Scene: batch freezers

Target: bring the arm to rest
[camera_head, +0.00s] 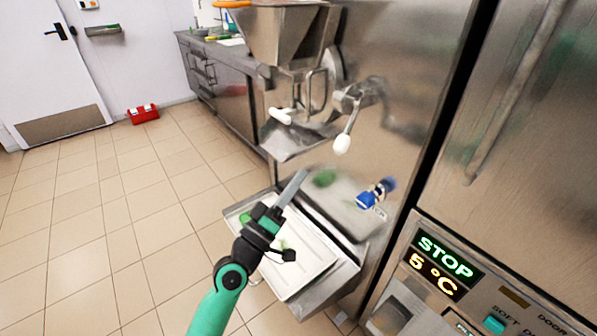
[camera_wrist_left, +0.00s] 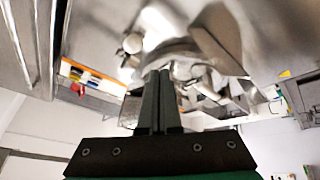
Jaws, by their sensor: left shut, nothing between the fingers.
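My left gripper (camera_head: 292,188) comes in from the lower left on its green and black arm. It is shut and empty, its fingers pointing up and to the right, over the white tray (camera_head: 309,262) at the front of the batch freezer (camera_head: 288,35). In the left wrist view the two dark fingers (camera_wrist_left: 158,85) lie side by side with nothing between them. The freezer's spout and white-knobbed levers (camera_head: 342,143) are above the fingertips. My right gripper is in neither view.
A steel cabinet with a STOP and 5 °C display (camera_head: 447,262) stands close on the right. A red box (camera_head: 143,114) lies on the floor by the far wall. The tiled floor at left is clear.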

